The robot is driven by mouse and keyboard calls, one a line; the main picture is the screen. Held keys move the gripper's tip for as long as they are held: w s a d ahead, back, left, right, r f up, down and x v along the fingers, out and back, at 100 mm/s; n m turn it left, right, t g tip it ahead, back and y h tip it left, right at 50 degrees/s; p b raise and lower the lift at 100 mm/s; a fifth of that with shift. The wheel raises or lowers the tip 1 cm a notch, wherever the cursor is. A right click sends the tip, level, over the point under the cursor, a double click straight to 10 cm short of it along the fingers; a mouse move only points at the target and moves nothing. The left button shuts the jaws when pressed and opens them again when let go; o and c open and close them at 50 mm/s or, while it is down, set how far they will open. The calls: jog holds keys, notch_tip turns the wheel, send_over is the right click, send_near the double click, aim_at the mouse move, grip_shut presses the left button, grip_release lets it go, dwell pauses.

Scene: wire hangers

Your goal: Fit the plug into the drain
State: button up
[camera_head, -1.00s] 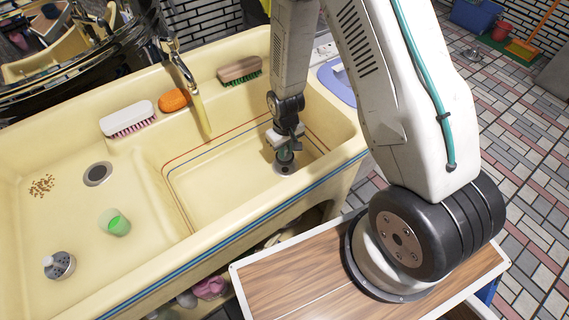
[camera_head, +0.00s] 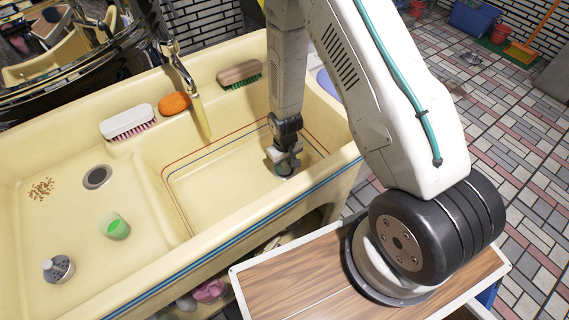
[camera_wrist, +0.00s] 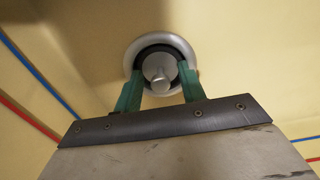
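In the wrist view, a silver plug (camera_wrist: 157,72) with a round knob sits at the middle of the drain's metal ring (camera_wrist: 137,47), with a dark band around it. It appears to be in the drain opening; how deep it sits I cannot tell. The green fingers of my gripper (camera_wrist: 160,80) are apart, one on each side of the knob, with gaps visible beside it. In the head view, my gripper (camera_head: 287,168) points down low in the right basin and hides the plug and most of this drain.
The left basin has another drain (camera_head: 97,177), a green-filled cup (camera_head: 114,226), a grey strainer (camera_head: 58,268) and brown crumbs (camera_head: 41,189). A white brush (camera_head: 127,122), orange soap (camera_head: 174,103), wooden brush (camera_head: 240,74) and faucet (camera_head: 187,80) line the back. Basin walls surround my gripper.

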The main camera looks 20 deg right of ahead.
jog(key=shift+r, duration=0.15)
notch_tip(320, 180, up, 12)
notch_tip(320, 180, up, 11)
send_over(285, 164)
jog(key=s+d+r+m, duration=0.15)
jog(key=s+r, duration=0.35)
jog(key=r, duration=0.6)
jog(key=s+r, duration=0.7)
jog(key=s, duration=0.2)
jog(key=s+d+r+t, duration=0.1)
jog(key=s+r, duration=0.6)
jog(key=s, duration=0.3)
jog(key=shift+d+r+m, duration=0.25)
jog(key=shift+m, duration=0.1)
